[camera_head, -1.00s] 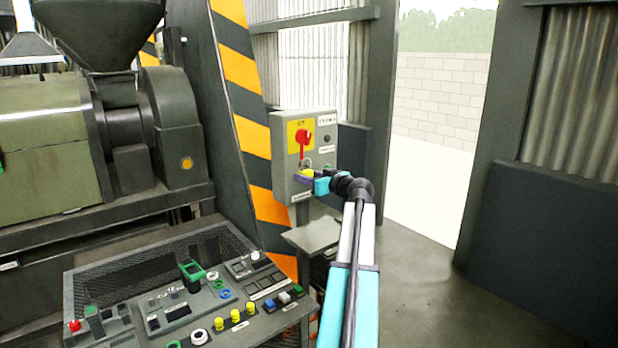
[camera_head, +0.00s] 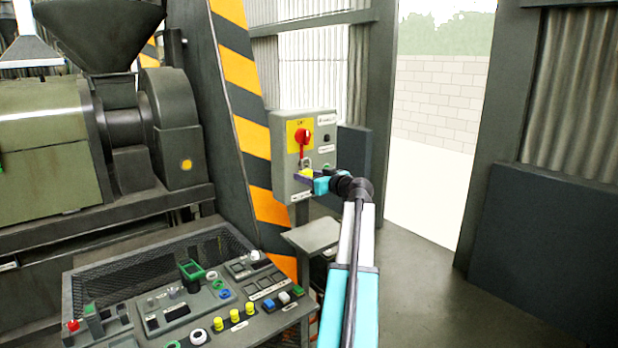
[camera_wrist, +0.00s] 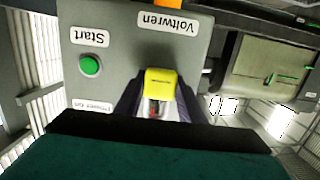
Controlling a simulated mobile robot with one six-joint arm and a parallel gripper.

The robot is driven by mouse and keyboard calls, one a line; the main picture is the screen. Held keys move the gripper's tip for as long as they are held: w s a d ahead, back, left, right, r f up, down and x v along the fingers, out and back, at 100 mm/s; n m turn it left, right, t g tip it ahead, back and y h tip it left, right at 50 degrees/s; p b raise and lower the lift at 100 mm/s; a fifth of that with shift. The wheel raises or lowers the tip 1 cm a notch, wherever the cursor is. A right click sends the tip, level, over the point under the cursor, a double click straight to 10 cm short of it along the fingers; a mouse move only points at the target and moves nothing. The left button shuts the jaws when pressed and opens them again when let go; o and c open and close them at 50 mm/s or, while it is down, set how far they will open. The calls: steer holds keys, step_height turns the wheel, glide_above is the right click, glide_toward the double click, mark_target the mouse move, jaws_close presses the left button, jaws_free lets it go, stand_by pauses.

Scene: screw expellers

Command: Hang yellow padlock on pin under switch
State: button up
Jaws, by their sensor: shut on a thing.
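The yellow padlock (camera_wrist: 161,83) is between the fingers of my gripper (camera_wrist: 158,95) in the wrist view, with its grey shackle partly showing. In the head view my gripper (camera_head: 307,177) is at the front of the grey switch box (camera_head: 282,160), just below the red switch handle (camera_head: 302,142) on its yellow plate. The pin under the switch is hidden or too small to make out. I cannot tell whether the shackle touches it.
A sloped control panel (camera_head: 128,314) with several buttons stands at the lower left. A small grey shelf (camera_head: 313,236) sits below the switch box. A striped yellow-black post (camera_head: 243,101) rises left of the box. The floor to the right (camera_head: 420,290) is clear.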

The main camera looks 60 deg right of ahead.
steer(key=shift+w+f+b, duration=0.35)
steer(key=shift+w+b, duration=0.05)
steer(key=shift+w, duration=0.05)
stand_by(0.4)
steer(key=o, duration=1.1)
steer(key=shift+d+f, duration=0.1)
steer(key=shift+f, duration=0.05)
steer(key=shift+s+a+f, duration=0.1)
steer(key=shift+a+f, duration=0.1)
steer(key=shift+f, duration=0.05)
steer(key=shift+c, duration=0.5)
steer(key=shift+o, duration=1.3)
steer(key=shift+s+a+f+b, duration=0.1)
steer(key=shift+s+f+b, duration=0.1)
steer(key=shift+b, duration=0.2)
steer(key=shift+s, duration=0.1)
steer(key=shift+s+a+r, duration=0.1)
steer(key=b+v, duration=0.3)
steer(key=v, duration=0.5)
steer(key=shift+s+r, duration=0.15)
steer(key=shift+r, duration=0.15)
